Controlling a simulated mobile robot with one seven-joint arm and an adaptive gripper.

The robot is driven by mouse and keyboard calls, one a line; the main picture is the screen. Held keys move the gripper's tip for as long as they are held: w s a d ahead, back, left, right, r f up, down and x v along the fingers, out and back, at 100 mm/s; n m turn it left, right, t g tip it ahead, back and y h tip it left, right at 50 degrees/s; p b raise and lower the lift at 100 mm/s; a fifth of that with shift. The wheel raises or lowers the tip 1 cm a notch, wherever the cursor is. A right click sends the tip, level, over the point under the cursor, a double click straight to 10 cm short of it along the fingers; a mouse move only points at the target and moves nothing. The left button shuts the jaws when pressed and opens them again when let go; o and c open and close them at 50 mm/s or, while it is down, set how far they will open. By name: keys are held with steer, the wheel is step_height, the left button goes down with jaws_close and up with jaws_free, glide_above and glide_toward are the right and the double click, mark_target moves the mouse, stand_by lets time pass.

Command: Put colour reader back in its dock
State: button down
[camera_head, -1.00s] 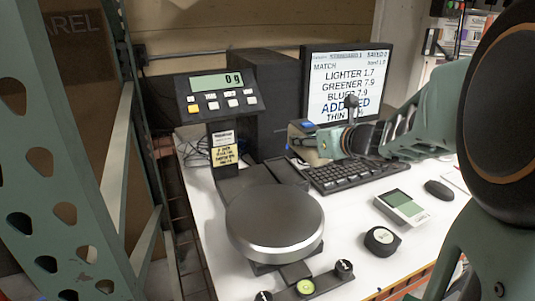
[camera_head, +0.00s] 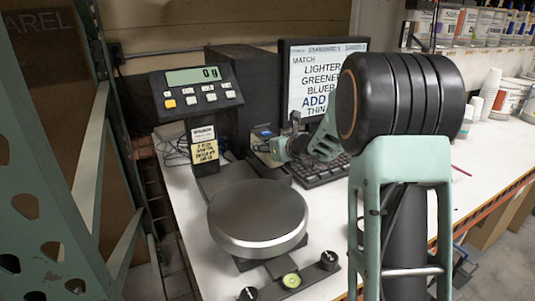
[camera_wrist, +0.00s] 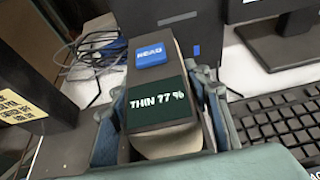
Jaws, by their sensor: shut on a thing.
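The colour reader (camera_wrist: 158,80) is a boxy beige and dark device with a blue READ button and a dark screen saying THIN 77 %. In the wrist view it sits between the two fingers of my gripper (camera_wrist: 160,115), which is shut on it. In the head view only a small part of the reader (camera_head: 263,133) shows, by my gripper (camera_head: 277,149), between the scale's display post and the keyboard. I cannot make out the dock in either view, nor tell whether the reader's underside touches anything.
A scale with a round pan (camera_head: 258,215) and raised display (camera_head: 196,88) stands front left. Behind are a dark computer case (camera_head: 250,80), a monitor (camera_head: 302,75) and a keyboard (camera_head: 318,172). Loose cables (camera_wrist: 90,58) lie beside the reader. My arm hides much of the right table.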

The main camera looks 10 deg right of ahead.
steer(key=shift+f, duration=1.15)
steer(key=shift+f+b, duration=0.2)
steer(key=shift+b, duration=0.2)
steer(key=c, duration=1)
jaws_free()
steer(key=shift+s, duration=0.1)
steer(key=shift+c, duration=0.2)
steer(key=shift+r+p, duration=0.15)
steer(key=shift+p, duration=0.2)
steer(key=v, duration=1.2)
